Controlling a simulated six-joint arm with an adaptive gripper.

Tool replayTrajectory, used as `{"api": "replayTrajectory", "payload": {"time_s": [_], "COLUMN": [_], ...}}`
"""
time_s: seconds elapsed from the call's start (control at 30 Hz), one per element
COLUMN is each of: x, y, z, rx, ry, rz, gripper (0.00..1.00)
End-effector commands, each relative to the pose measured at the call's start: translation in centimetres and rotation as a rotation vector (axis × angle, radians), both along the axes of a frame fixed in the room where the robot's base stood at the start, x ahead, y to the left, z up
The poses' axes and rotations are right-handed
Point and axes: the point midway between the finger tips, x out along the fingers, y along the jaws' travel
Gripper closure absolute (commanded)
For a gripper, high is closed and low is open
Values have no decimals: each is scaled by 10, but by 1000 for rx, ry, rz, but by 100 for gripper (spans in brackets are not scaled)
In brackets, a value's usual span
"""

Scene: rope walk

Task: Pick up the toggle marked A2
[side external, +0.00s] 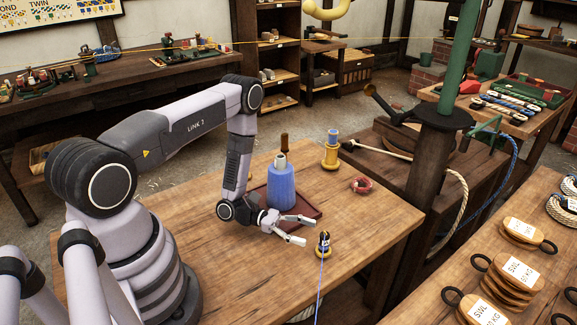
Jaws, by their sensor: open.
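My gripper (309,230) is open and empty, low over the wooden table (215,265), with its fingers pointing right. Just right of the fingertips stands a small dark piece (323,243) with yellow parts and a pale label. The label is too small to read, so I cannot tell whether this is the toggle marked A2. The piece appears apart from the fingers. A thin blue line runs from it toward the bottom of the picture.
Behind my gripper, a blue tapered body (281,187) stands on a dark red tray (312,212). A yellow spool (330,155) and a red coil (361,185) are farther back. A green post (455,65) rises at the right. The table's front right is mostly clear.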

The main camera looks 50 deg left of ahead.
Motion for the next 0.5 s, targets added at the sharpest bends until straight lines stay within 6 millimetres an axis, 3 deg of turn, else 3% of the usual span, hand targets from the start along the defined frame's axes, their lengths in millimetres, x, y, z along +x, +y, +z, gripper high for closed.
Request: {"api": "replayTrajectory", "payload": {"time_s": [0.3,0.5], "x": [24,29], "y": [-36,-43], "z": [0,-1], "rx": [2,1], "ry": [-3,0], "rz": [-5,0], "gripper": [44,44]}}
